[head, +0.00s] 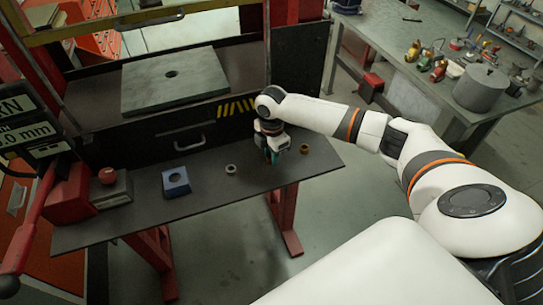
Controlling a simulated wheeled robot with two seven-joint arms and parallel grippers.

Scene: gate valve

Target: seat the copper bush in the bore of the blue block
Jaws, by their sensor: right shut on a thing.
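The blue block (176,182) sits on the dark bench shelf, left of centre, with its round bore facing up. My right gripper (273,156) points down at the shelf, to the right of the block and well apart from it. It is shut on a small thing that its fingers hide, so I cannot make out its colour. A brass- or copper-coloured ring (304,148) lies on the shelf just right of the gripper. A grey ring (230,169) lies between the block and the gripper. My left gripper is not in view.
The dark shelf (130,217) is clear along its front edge. A red ball-topped piece (108,176) on a grey block and a red lever (38,220) stand at the left. A grey plate (175,79) with a hole lies above, behind the shelf.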

